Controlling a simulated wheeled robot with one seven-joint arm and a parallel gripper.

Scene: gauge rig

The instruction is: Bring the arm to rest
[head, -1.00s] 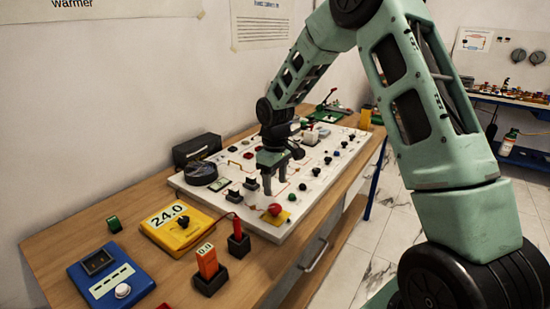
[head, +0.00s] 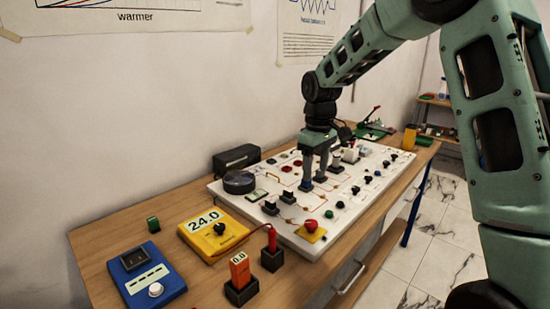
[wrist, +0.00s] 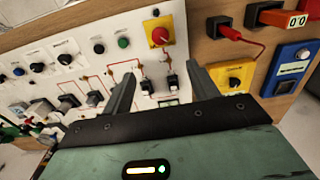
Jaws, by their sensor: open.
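My gripper (head: 314,178) is open and empty, its two fingers pointing down over the middle of a white gauge board (head: 345,218). In the head view the fingertips overlap the board's switches; I cannot tell how much gap is left above it. The wrist view shows the open fingers (wrist: 160,84) apart, with the board (wrist: 110,30) beyond them and nothing held between. My green arm reaches in from the upper right of the head view.
The wooden bench (head: 190,285) also holds a yellow meter (head: 213,233), a blue box (head: 146,273), an orange block (head: 240,270) and a black case (head: 236,158). A red button (head: 311,225) sits at the board's near corner. Tiled floor (head: 430,235) is open on the right.

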